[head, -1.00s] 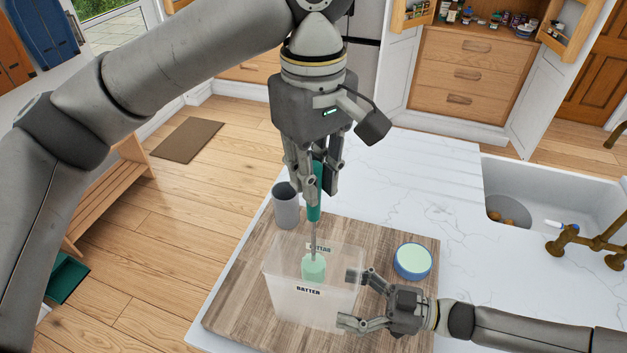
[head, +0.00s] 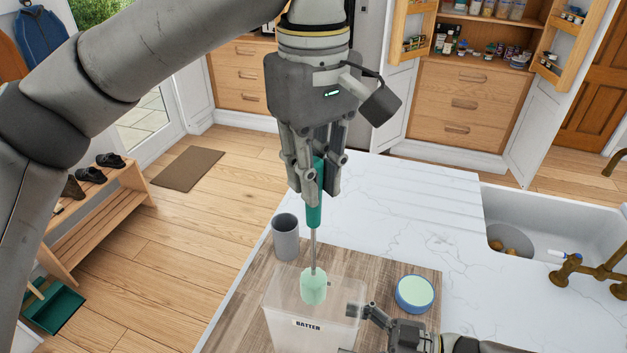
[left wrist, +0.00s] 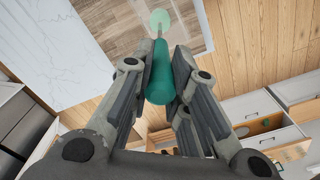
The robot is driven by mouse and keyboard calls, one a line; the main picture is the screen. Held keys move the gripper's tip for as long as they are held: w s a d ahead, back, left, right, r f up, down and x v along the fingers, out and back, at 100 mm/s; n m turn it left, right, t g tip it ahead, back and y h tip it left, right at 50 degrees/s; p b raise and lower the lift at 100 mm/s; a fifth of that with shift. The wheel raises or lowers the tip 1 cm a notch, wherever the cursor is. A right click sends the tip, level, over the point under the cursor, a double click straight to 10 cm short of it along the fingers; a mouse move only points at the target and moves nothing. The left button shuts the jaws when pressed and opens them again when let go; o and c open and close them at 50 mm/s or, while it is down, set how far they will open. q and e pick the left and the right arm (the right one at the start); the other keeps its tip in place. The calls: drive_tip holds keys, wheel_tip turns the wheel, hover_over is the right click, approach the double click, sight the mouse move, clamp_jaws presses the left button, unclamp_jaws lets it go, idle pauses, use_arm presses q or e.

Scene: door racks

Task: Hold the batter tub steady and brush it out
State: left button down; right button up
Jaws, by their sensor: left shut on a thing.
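The translucent batter tub (head: 308,337), labelled BATTER, stands on the wooden board; its lower part is cut off by the picture's bottom. My left gripper (head: 316,190) points down above it, shut on the green handle of a brush (head: 315,212). The brush hangs upright, its pale green head (head: 314,287) at the tub's mouth. In the left wrist view the handle (left wrist: 161,78) sits between the fingers. My right gripper (head: 354,333) is at the tub's right side, fingers spread. It is partly cut off, and I cannot tell whether it grips the wall.
A grey cup (head: 286,238) stands at the board's (head: 375,262) back left corner. A round, blue-rimmed green-topped thing (head: 414,294) sits right of the tub. The white worktop (head: 420,215) is clear behind, with a sink (head: 555,215) and brass tap (head: 590,277) at right.

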use_arm(q)
drive_tip(key=shift+r, duration=2.1)
use_arm(e)
drive_tip(key=o, duration=1.1)
drive_tip(key=shift+o, duration=0.2)
drive_tip(key=shift+d, duration=0.1)
drive_tip(key=v, duration=1.2)
drive_tip(key=shift+f, duration=0.1)
